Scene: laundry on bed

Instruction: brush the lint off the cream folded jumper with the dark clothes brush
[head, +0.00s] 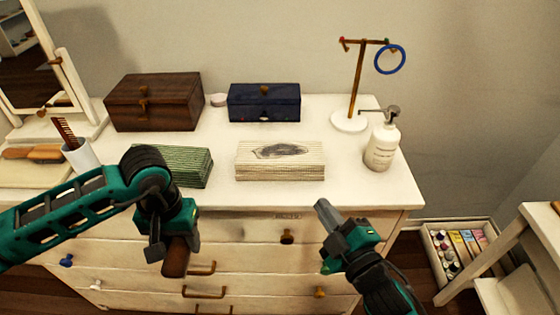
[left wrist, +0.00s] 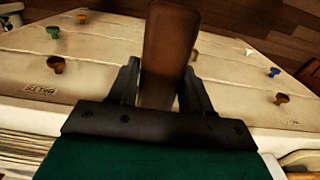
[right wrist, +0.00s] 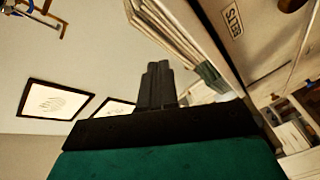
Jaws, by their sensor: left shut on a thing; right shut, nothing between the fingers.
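The cream folded jumper (head: 290,174) lies on the white dresser top, with a dark grey lint patch (head: 281,151) on its upper face. My left gripper (head: 172,238) is in front of the dresser, to the left of the jumper and lower than the top. It is shut on the dark brown clothes brush (head: 175,258), which also fills the middle of the left wrist view (left wrist: 168,50). The brush is apart from the jumper. My right gripper (head: 325,210) is shut and empty, in front of the dresser edge, to the right of and below the jumper.
A green folded garment (head: 190,167) lies left of the jumper. A wooden box (head: 153,103) and a blue box (head: 264,103) stand behind. A pump bottle (head: 382,145) and a stand with a blue ring (head: 349,122) are at right. Drawer knobs (head: 287,237) stick out in front.

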